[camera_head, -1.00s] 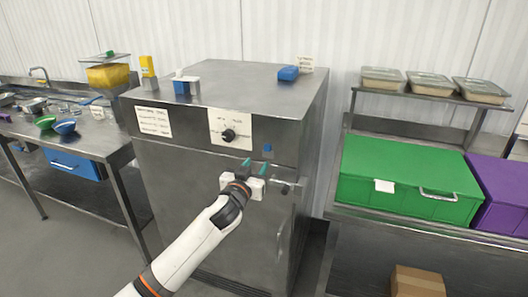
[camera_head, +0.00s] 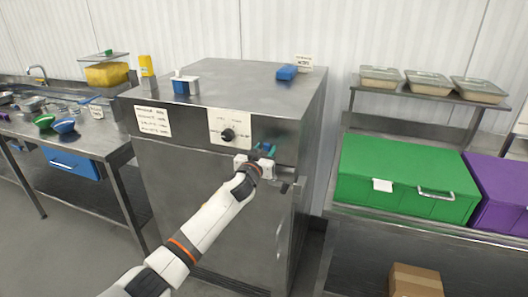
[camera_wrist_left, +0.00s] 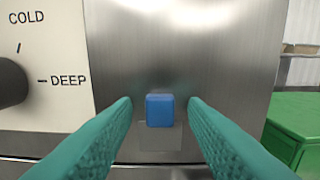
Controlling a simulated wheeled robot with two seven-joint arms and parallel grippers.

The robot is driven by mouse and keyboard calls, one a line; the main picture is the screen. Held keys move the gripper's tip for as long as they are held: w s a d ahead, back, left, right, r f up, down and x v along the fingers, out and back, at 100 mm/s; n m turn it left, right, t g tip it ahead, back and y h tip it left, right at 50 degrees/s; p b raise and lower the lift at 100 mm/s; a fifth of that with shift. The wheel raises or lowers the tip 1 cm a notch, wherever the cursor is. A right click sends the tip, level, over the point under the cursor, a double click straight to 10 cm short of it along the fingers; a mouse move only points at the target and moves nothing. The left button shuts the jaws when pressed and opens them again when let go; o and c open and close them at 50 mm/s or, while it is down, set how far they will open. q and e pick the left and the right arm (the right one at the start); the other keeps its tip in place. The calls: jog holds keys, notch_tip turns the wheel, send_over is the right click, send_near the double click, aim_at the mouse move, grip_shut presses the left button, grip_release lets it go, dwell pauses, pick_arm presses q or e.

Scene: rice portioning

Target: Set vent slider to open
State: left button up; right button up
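The vent slider is a small blue block (camera_wrist_left: 160,110) on the steel front of the cabinet (camera_head: 190,180). In the left wrist view it sits between the two teal fingers of my left gripper (camera_wrist_left: 160,118), with a gap on each side. A paler rectangular patch lies just below it. In the head view my left gripper (camera_head: 264,151) is at the upper right of the cabinet front and mostly covers the slider. My left gripper is open. My right gripper is not in view.
A black dial (camera_head: 228,135) on a white plate is left of the gripper. A dark handle piece (camera_head: 286,187) is below right. A green box (camera_head: 400,185) stands on the right bench. Blue items (camera_head: 287,72) stand on the cabinet top.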

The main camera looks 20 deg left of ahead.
aim_at(268, 127)
pick_arm(q)
grip_shut()
notch_tip(268, 127, up, 7)
jog(key=p, duration=0.5)
jog(key=shift+f, duration=0.2)
jog(key=shift+o, duration=0.8)
grip_release()
jog(key=shift+s+f, duration=0.1)
